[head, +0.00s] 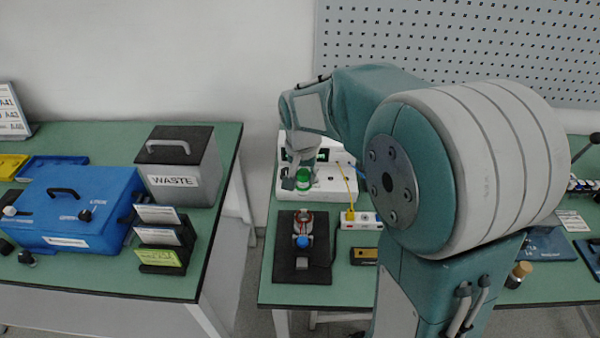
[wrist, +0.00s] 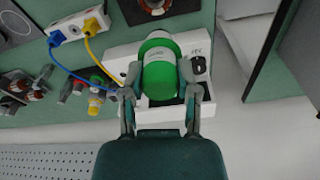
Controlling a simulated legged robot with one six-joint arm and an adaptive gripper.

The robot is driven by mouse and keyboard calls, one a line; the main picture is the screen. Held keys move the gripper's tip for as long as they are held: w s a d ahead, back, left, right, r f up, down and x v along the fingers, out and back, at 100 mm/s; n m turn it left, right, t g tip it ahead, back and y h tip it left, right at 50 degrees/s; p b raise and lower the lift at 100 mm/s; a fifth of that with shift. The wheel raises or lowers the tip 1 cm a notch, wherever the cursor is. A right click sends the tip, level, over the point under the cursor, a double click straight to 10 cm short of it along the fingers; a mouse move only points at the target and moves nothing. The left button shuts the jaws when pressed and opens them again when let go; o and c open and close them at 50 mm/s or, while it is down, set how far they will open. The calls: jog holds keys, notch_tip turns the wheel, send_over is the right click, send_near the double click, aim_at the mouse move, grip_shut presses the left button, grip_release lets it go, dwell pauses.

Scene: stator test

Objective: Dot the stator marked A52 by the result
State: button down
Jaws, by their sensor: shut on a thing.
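My gripper (head: 303,180) is shut on a green cylinder (wrist: 158,68), a dauber or bottle with a small label, held between both fingers. It is over the white tester (head: 335,185), whose lit display is partly hidden by my arm. A stator with a copper and red ring and a blue part (head: 303,230) lies on the dark mat (head: 290,270), in front of the gripper. Its edge also shows at the top of the wrist view (wrist: 155,5). More copper-wound parts (wrist: 32,88) stand at the left of the wrist view. No A52 mark is readable.
A white power strip (head: 360,220) with a yellow plug sits right of the mat. Blue and yellow cables run by the tester. A WASTE bin (head: 180,167), a blue box (head: 85,210) and a card rack (head: 160,240) stand on the left bench, across a gap.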

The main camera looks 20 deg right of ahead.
aim_at(304, 192)
jog(key=shift+w+d, duration=0.15)
jog(key=shift+d, duration=0.05)
jog(key=shift+d, duration=0.1)
jog(key=shift+f, duration=0.2)
jog(key=shift+a+f, duration=0.2)
jog(key=shift+f, duration=1.5)
jog(key=shift+d+f, duration=0.15)
jog(key=shift+f, duration=0.35)
jog(key=shift+f, duration=0.6)
